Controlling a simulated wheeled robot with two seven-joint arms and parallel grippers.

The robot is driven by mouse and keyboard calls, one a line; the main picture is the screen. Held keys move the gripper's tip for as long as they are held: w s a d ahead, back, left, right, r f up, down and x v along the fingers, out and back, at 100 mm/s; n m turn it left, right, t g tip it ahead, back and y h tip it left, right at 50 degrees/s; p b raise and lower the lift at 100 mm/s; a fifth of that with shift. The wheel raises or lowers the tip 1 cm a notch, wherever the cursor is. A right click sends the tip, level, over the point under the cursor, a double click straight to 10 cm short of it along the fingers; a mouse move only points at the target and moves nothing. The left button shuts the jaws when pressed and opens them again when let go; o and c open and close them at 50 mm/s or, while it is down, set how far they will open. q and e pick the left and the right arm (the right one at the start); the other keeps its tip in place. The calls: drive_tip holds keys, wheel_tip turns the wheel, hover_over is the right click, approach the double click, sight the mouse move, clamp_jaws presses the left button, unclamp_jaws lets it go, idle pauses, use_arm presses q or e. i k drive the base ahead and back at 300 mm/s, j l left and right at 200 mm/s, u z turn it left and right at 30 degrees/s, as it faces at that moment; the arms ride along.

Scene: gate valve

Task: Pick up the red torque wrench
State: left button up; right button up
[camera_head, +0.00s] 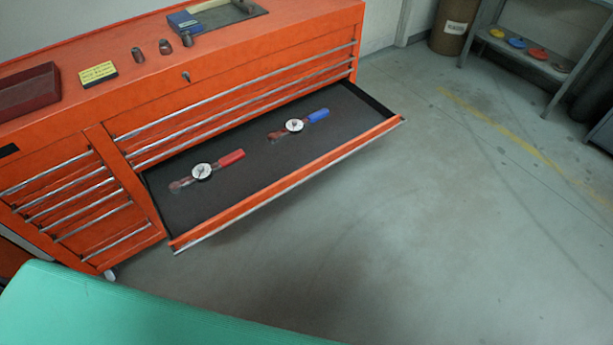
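The red torque wrench (230,158) lies flat in the open drawer (270,165) of an orange tool cabinet. It has a red handle toward the right, a round white dial in its middle and a dark head at the left. A similar wrench with a blue handle (317,115) lies farther back and to the right in the same drawer. The two wrenches are apart, and nothing covers them. Neither of my grippers is in view.
On the orange cabinet top (215,52) are several dark sockets (165,47), a yellow-labelled block (98,74), a dark red box (27,92) and a blue box (185,22). A green surface (130,310) fills the lower left. Grey floor right of the drawer is clear. A shelf (530,62) stands at the back right.

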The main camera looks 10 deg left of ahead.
sight(175, 186)
drive_tip(key=u, duration=1.15)
